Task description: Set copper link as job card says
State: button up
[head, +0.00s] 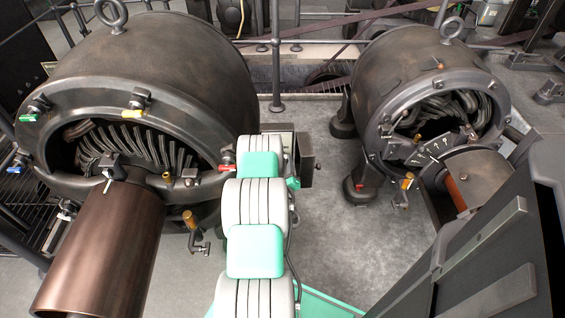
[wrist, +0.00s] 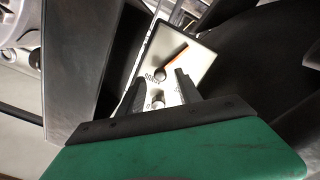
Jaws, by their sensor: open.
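In the head view my white and green arm hides the gripper. I cannot surely pick out the copper link or the job card.
A dark box (head: 302,165) stands just beyond my arm. A railing post (head: 276,60) rises behind. Grey floor (head: 325,235) lies open between the machines.

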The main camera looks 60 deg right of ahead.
jog(key=shift+x, duration=0.85)
grip_shut()
dwell(1.0)
